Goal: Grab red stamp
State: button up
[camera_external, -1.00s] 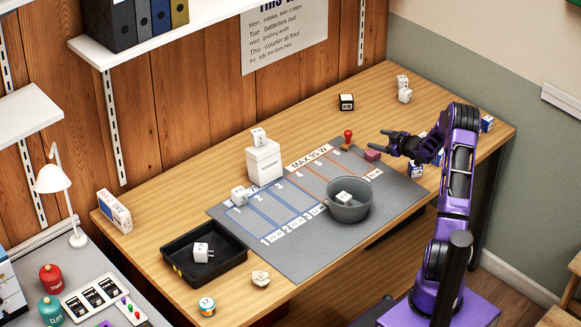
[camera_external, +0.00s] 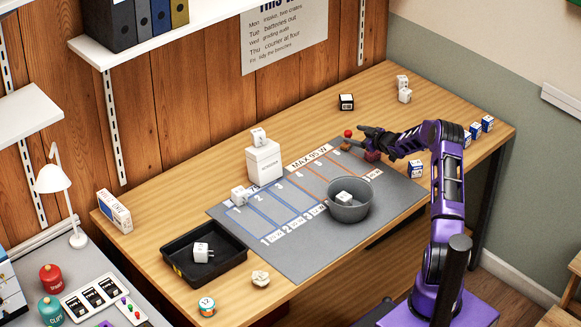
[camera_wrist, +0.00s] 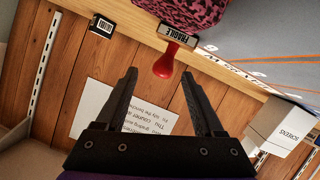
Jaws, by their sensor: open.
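The handle's knob lies at the opening between the two fingertips. My gripper is open and empty, just right of the stamp in the external view (camera_external: 363,130). Part of the stamp's lower body is hidden there by my gripper.
A grey bowl (camera_external: 349,210), a white box (camera_external: 264,164) and a black tray (camera_external: 178,272) stand farther left.

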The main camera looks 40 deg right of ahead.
aim_at(351, 134)
jog(key=shift+a+x, duration=0.1)
jog(key=shift+x, duration=1.05)
jog(key=shift+a+x, duration=0.15)
jog(key=shift+x, duration=0.95)
grip_shut()
